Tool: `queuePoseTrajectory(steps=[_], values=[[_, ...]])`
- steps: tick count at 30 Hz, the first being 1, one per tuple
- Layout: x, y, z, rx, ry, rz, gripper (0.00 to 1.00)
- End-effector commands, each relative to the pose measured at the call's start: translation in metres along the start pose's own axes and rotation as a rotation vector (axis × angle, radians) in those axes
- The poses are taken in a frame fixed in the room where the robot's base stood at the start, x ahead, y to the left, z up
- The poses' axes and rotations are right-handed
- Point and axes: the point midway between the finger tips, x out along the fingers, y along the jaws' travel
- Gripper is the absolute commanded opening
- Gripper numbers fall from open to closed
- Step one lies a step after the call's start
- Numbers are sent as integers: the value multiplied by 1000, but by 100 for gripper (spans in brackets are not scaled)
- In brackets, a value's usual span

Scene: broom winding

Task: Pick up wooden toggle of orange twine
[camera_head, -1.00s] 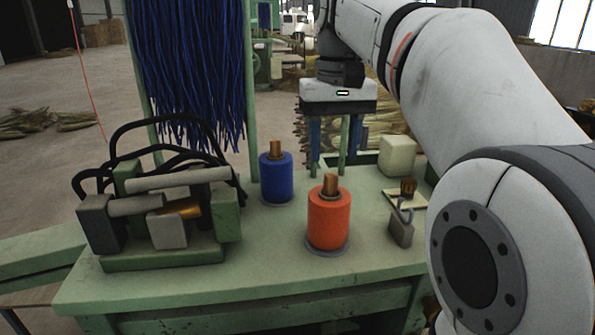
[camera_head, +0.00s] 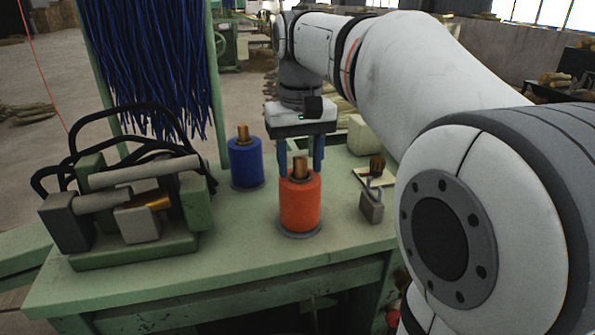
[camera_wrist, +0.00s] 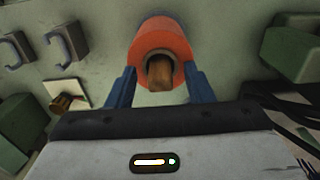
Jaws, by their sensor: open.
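The orange twine spool (camera_head: 300,207) stands upright on the green table, with its brown wooden toggle (camera_head: 299,169) sticking up from the top. In the wrist view the orange twine (camera_wrist: 157,36) and the toggle (camera_wrist: 160,72) lie between and just beyond my fingertips. My gripper (camera_head: 301,165) is open, its two blue fingers pointing down, behind and around the toggle's level in the head view. The gripper also shows in the wrist view (camera_wrist: 158,75), one finger on each side. I cannot tell the exact height gap. Nothing is held.
A blue twine spool (camera_head: 245,164) stands left of the orange one. A green machine with black cables (camera_head: 130,205) fills the table's left.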

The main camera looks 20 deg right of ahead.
Motion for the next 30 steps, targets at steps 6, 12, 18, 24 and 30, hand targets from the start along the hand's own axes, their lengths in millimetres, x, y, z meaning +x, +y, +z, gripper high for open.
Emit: queuePoseTrajectory(steps=[6, 12, 18, 24, 30], values=[[0, 0, 0, -1, 0, 0, 35], [0, -1, 0, -1, 0, 0, 19], [0, -1, 0, -2, 0, 0, 2], [0, -1, 0, -2, 0, 0, 0], [-7, -1, 0, -3, 1, 0, 0]])
